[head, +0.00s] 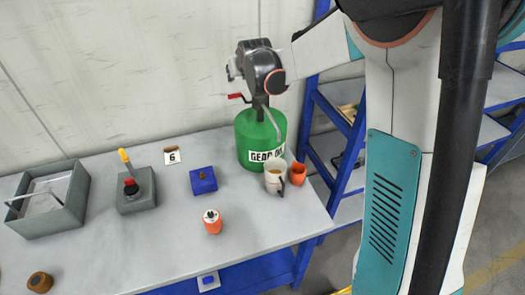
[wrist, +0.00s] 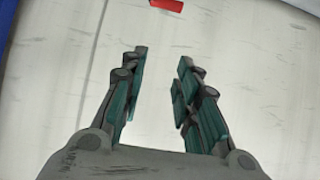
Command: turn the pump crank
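A green gear oil drum (head: 250,137) stands at the right end of the table, with a dark pump on its top. The red pump crank (head: 236,97) sticks out to the left of the pump. My gripper (head: 232,71) is above the crank, apart from it. In the wrist view my gripper (wrist: 158,85) is open with nothing between its fingers. A red piece, likely the crank (wrist: 167,5), shows at the top edge, beyond the fingertips. My wrist hides part of the pump top.
A white cup (head: 273,180) and an orange cup (head: 297,174) stand by the drum. A wall stands behind.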

